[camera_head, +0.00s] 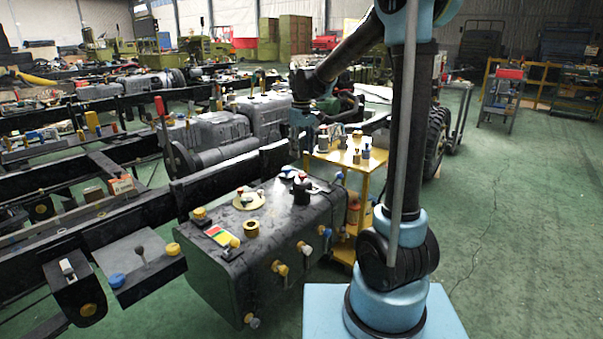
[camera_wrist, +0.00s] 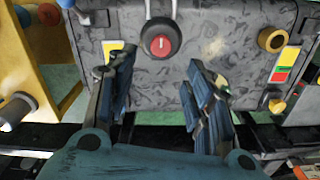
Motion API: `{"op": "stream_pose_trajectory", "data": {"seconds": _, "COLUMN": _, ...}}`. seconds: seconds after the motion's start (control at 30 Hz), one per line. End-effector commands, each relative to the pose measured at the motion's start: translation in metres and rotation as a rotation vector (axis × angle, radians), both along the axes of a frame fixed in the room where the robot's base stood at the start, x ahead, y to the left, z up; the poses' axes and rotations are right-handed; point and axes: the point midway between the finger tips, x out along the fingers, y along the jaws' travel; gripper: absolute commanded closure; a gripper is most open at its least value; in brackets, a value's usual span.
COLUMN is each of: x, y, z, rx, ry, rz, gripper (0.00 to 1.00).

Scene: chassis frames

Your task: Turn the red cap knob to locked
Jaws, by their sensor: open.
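The red cap knob is a round dark knob with a red centre and a pale mark; it shows in the wrist view (camera_wrist: 159,44) at the top middle, on the mottled dark grey tank (camera_wrist: 225,30). In the head view the tank (camera_head: 215,275) is at the centre, and the dark knob (camera_head: 302,192) seems to be near its far right end. My gripper (camera_wrist: 160,62) is open, its two blue-grey fingers apart and nothing between them. In the wrist view the knob appears just beyond and between the fingertips. I cannot tell the remaining distance; no contact shows.
A brass ring (camera_wrist: 272,39) and a red-yellow-green label (camera_wrist: 285,64) are on the tank to the right in the wrist view. A yellow cart (camera_head: 345,170) with small parts stands behind the tank. Dark chassis rails (camera_head: 130,215) run along the left. Green floor is open at right.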

Motion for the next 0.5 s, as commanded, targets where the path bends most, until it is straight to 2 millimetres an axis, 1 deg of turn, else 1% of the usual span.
{"op": "stream_pose_trajectory", "data": {"seconds": 0.03, "x": 0.0, "y": 0.0, "z": -0.009, "rx": 0.0, "ry": 0.0, "rz": 0.0, "gripper": 0.52}}
{"op": "stream_pose_trajectory", "data": {"seconds": 0.3, "x": 0.0, "y": 0.0, "z": -0.053, "rx": 0.0, "ry": 0.0, "rz": 0.0, "gripper": 0.52}}
{"op": "stream_pose_trajectory", "data": {"seconds": 0.5, "x": 0.0, "y": 0.0, "z": -0.079, "rx": 0.0, "ry": 0.0, "rz": -0.001, "gripper": 0.52}}
